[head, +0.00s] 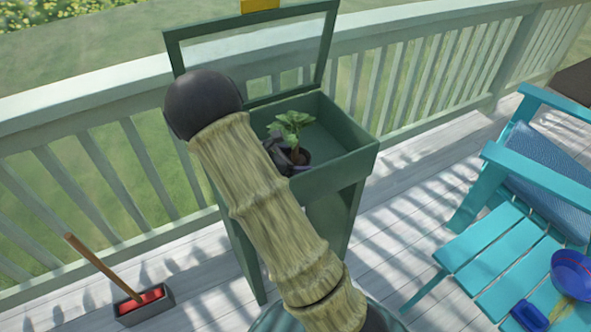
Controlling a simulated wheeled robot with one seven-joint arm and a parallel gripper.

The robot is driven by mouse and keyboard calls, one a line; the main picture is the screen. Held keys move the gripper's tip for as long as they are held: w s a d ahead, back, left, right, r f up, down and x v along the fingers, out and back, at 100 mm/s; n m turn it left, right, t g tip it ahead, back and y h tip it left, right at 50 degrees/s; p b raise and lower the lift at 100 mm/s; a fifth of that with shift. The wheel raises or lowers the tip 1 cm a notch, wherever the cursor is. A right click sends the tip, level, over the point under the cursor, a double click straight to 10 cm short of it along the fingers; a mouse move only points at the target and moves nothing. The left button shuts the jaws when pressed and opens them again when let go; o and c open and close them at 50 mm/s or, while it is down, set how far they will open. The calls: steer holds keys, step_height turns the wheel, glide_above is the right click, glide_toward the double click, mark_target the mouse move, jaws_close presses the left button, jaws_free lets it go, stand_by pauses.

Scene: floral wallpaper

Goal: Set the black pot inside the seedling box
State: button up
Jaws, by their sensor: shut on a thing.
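The seedling box (335,161) is a dark green raised box on legs, with its framed clear lid (328,50) standing open at the back. The black pot (298,169) holds a leafy green plant (291,124) and appears upright within the box's opening, near its left-middle part. My gripper (279,151) is at the left side of the pot and shut on it. My arm covers the left part of the box and much of the gripper. I cannot tell whether the pot's base touches the box floor.
A pale railing (420,85) runs behind the box. A turquoise chair (500,240) stands at right, with a blue dish (573,272) and a small blue item (529,315) on it. A red-filled dark tray with a wooden handle (144,303) lies at lower left. Bare deck lies between.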

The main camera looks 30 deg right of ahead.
steer(key=shift+f+b, duration=0.55)
steer(key=shift+f, duration=1.25)
steer(key=shift+f, duration=0.15)
steer(key=o, duration=1)
steer(key=shift+a+r, duration=0.2)
steer(key=shift+p+v, duration=0.95)
steer(key=shift+v, duration=2.65)
